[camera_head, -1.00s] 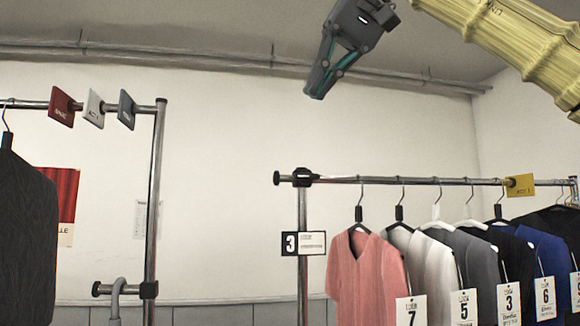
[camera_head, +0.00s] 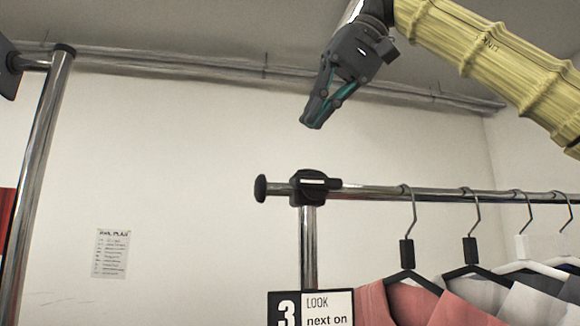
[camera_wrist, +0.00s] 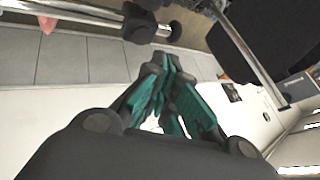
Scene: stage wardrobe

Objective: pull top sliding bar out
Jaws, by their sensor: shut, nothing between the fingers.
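The top sliding bar (camera_head: 385,193) is a chrome rail running to the right at the middle of the head view. Its left end has a black round knob (camera_head: 261,188) and a black clamp (camera_head: 312,186) on an upright post. My gripper (camera_head: 311,125) points down above the clamp, apart from it, with its fingers together and empty.
Hangers with garments hang from the bar, a pink shirt (camera_head: 395,304) nearest its left end. A sign marked 3 (camera_head: 311,308) is below the clamp. Another chrome rack post (camera_head: 40,165) stands at the left.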

